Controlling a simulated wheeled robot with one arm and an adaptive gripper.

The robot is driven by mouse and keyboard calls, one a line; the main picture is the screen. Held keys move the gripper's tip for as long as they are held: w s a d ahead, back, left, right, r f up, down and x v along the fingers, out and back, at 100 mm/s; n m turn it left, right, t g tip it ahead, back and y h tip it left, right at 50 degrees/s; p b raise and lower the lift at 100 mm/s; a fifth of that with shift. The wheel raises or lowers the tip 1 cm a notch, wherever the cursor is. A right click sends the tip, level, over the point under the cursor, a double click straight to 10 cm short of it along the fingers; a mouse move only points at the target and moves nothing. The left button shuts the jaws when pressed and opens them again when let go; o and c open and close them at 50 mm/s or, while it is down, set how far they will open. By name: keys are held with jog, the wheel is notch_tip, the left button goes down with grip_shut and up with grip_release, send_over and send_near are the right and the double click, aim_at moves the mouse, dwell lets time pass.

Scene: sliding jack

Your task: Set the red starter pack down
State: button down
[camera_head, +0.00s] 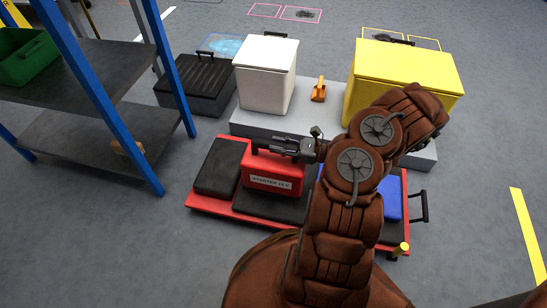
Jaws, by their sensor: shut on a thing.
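The red starter pack (272,177), a red box with a white label, is on or just above the black and red platform (213,207) in the middle of the view. It looks upright; I cannot tell whether its underside touches the platform. My gripper (272,147) is at the pack's top edge and is shut on it. My brown arm comes from the bottom of the view and hides the right part of the platform.
A blue box (391,200) sits on the platform's right side. Behind stand a white box (266,75), a yellow chest (405,72) and a small orange thing (319,91) on a grey slab (305,120). A blue-posted shelf (85,70) is at left.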

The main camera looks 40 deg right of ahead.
jog(key=shift+w+d+f+b, duration=0.1)
jog(key=shift+w+d+b, duration=0.1)
jog(key=shift+w+d, duration=0.4)
jog(key=shift+w+d+b, duration=0.2)
jog(key=shift+w+d, duration=0.05)
jog(key=shift+d, duration=0.55)
jog(key=shift+w+d+f+b, duration=0.1)
jog(key=shift+w+d+b, duration=0.1)
jog(key=shift+w+d, duration=0.4)
jog(key=shift+d+f, duration=0.15)
jog(key=shift+d, duration=0.05)
jog(key=shift+f+b, duration=1)
jog(key=shift+f, duration=0.6)
jog(key=shift+r, duration=0.1)
jog(key=c, duration=0.9)
grip_release()
jog(key=shift+s, duration=0.1)
